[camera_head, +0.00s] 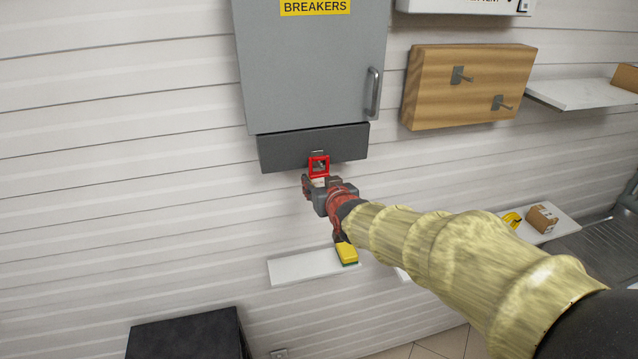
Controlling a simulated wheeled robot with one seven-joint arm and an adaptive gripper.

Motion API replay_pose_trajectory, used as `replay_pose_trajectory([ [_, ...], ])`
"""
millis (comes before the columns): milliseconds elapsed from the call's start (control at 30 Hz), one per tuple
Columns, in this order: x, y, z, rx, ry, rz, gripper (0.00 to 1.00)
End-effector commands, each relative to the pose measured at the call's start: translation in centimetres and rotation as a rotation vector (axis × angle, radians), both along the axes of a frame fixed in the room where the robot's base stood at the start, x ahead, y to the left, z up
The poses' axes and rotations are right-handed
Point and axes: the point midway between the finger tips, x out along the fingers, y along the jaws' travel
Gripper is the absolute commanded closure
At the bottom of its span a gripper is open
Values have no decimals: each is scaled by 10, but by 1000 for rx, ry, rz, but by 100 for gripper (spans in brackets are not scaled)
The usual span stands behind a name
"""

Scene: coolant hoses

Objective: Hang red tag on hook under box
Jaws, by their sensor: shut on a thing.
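The red tag (310,165) is a small red frame with an open middle and a pale lower part. My gripper (319,184) is shut on its lower part and holds it upright in front of the dark strip (275,154) under the grey breaker box (310,70). The hook (318,153) shows only as a small grey piece at the top of the tag and in its opening. I cannot tell whether the tag is around the hook or just in front of it.
A wooden board (435,95) with two metal hooks is on the wall at right. A white shelf (300,269) with a yellow and green sponge (346,252) is below my gripper. A black box (185,337) stands at lower left. The wall left of the breaker box is clear.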

Motion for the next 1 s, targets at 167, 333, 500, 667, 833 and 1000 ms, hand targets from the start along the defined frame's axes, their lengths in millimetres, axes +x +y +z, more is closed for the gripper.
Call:
replay_pose_trajectory([
  [167, 0, 0, 0, 0, 0, 0, 60],
  [333, 0, 0, 0, 0, 0, 0, 51],
  [500, 0, 0, 0, 0, 0, 0, 41],
  [667, 0, 0, 0, 0, 0, 0, 41],
  [833, 0, 0, 0, 0, 1, 0, 34],
  [1000, 0, 0, 0, 0, 0, 0, 25],
])
